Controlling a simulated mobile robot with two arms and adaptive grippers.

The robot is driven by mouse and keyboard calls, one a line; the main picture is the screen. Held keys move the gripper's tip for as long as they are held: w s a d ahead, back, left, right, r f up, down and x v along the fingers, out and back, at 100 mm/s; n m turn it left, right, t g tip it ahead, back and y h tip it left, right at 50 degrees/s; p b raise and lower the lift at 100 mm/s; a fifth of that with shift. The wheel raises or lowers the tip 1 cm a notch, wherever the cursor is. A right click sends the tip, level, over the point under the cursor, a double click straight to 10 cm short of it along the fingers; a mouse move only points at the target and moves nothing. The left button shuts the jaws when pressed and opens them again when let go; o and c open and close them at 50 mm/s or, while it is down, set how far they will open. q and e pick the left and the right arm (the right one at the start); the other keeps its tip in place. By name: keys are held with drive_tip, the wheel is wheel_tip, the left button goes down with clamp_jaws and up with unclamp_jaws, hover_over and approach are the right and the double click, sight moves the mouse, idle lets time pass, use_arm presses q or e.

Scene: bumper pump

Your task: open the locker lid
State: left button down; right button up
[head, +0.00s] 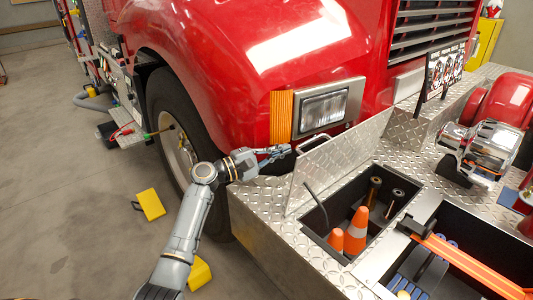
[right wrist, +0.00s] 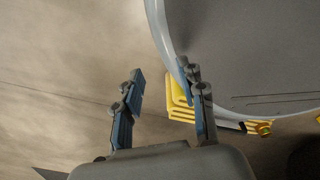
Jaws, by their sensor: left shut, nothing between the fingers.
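The locker lid (head: 338,158) is a diamond-plate panel in the head view. It stands raised on edge along the left side of an open locker compartment (head: 316,232), with a handle (head: 313,143) on its upper edge. Two orange cones (head: 357,232) and two brass-and-black fittings (head: 374,189) show inside. My left gripper (head: 286,150) is shut and empty, just left of the handle on the lid's outer side; I cannot tell whether it touches. My right gripper (right wrist: 160,73) is open and empty in the right wrist view, over the floor.
The red truck body with its headlight (head: 325,107) rises behind the lid. A second open bin (head: 440,262) with an orange bar lies to the right. A chrome device (head: 480,148) stands on the bumper. Yellow blocks (head: 150,204) lie on the floor.

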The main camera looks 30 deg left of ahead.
use_arm(q)
drive_tip(key=d, duration=0.1)
drive_tip(key=d+m, duration=0.1)
drive_tip(key=d, duration=0.1)
drive_tip(key=d+m, duration=0.1)
drive_tip(key=shift+s+d+r+g, duration=0.2)
drive_tip(key=shift+d+r+g, duration=0.05)
drive_tip(key=shift+g, duration=0.15)
use_arm(e)
drive_tip(key=shift+w+a+r, duration=0.3)
drive_tip(key=shift+w+a, duration=0.05)
drive_tip(key=shift+a, duration=0.1)
drive_tip(key=shift+w+a, duration=0.1)
